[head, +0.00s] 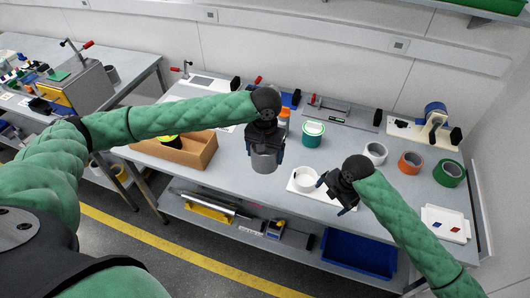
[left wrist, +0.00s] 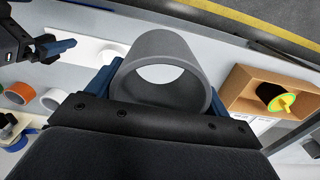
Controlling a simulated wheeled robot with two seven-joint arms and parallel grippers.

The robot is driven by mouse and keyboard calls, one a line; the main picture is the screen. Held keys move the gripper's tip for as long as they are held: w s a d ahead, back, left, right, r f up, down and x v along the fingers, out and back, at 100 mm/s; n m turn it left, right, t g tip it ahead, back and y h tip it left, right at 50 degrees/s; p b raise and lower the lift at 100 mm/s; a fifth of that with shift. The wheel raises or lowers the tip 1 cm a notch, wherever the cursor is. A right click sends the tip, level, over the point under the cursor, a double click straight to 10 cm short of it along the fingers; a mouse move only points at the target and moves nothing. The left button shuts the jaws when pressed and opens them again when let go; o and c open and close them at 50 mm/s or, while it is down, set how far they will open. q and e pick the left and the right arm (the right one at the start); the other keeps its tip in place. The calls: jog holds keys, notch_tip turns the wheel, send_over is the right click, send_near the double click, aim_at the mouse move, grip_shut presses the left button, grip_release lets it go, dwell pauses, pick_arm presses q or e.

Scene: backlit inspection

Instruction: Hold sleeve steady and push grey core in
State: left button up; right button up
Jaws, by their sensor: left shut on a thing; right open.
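The grey core (head: 264,162) is a hollow grey tube. My left gripper (head: 265,153) is shut on it and holds it up near the table's front edge. In the left wrist view the core (left wrist: 165,96) sits between the blue fingers, its open end showing. The white sleeve (head: 306,184) is a short ring on a white plate (head: 322,195), to the right of the core in the head view. The sleeve also shows in the left wrist view (left wrist: 109,56). My right gripper (head: 334,192) is open beside the sleeve, on its right, and looks empty.
A cardboard box (head: 200,155) with a black and yellow thing in it stands left. A green-and-white tin (head: 313,134) stands behind. White (head: 375,153), orange (head: 410,162) and green (head: 449,173) rolls stand right, with a tape dispenser (head: 434,118) behind and a white tray (head: 445,223) in front.

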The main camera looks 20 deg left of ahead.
jog(key=w+d+n, duration=0.2)
jog(key=w+d, duration=0.1)
jog(key=w+d+r+n+h, duration=0.1)
jog(key=w+d+n, duration=0.1)
jog(key=w, duration=0.2)
jog(key=w+d+r+n+h, duration=0.1)
jog(key=w+d+n, duration=0.1)
jog(key=w+d, duration=0.1)
jog(key=shift+w+d+r+g, duration=0.1)
jog(key=shift+w+d+g, duration=0.25)
jog(key=shift+w+g, duration=0.05)
jog(key=shift+n, duration=0.4)
jog(key=f+b, duration=0.2)
jog(key=f, duration=0.2)
jog(key=f+b, duration=0.3)
jog(key=f, duration=0.1)
jog(key=d+f+b, duration=0.1)
jog(key=f+b, duration=0.2)
jog(key=shift+w+f, duration=0.4)
grip_shut()
dwell(0.6)
